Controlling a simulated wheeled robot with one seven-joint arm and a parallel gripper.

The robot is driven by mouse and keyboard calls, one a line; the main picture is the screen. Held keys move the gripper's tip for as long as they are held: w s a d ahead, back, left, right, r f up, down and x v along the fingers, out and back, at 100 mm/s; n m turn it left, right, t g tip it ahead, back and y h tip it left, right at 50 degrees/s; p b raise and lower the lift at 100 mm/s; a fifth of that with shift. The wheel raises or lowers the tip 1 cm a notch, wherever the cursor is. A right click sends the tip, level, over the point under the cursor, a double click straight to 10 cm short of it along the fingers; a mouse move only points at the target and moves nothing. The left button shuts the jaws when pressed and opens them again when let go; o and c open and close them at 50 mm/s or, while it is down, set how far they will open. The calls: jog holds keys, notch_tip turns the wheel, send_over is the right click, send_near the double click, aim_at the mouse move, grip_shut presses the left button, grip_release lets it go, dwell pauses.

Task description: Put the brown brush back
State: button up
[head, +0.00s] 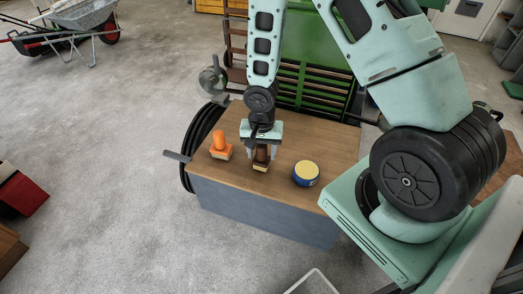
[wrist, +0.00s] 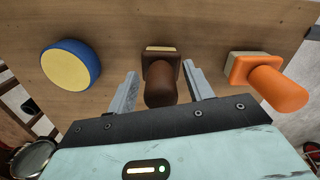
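The brown brush (wrist: 161,82) stands upright on the wooden table top, with its handle up and its bristle end down. In the head view the brush (head: 261,162) is partly hidden by my gripper. My gripper (head: 262,154) is above it, pointing down. In the wrist view my gripper (wrist: 161,90) has its two fingers apart, one on each side of the brown handle, with a visible gap to each finger. It is open, around the brush but not closed on it.
An orange-handled brush (head: 220,146) stands left of my gripper, and a round blue tin with a yellow top (head: 306,173) stands right. Both are on the wooden table (head: 330,140). A green tool cabinet (head: 315,80) is behind, and a wheelbarrow (head: 85,15) is far left.

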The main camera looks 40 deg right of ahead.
notch_tip(320, 180, up, 12)
jog(key=shift+d+f+b, duration=0.1)
jog(key=shift+b, duration=0.3)
jog(key=s+a+r+n, duration=0.6)
jog(key=s+a+n, duration=0.2)
jog(key=s+a, duration=0.1)
jog(key=s+a+r+n, duration=0.6)
jog(key=s+a+n, duration=0.2)
jog(key=s+a, duration=0.1)
jog(key=shift+s+r, duration=0.35)
jog(key=shift+r, duration=0.05)
notch_tip(320, 180, down, 9)
jog(key=b, duration=0.8)
jog(key=shift+r+b, duration=0.15)
jog(key=shift+b, duration=0.2)
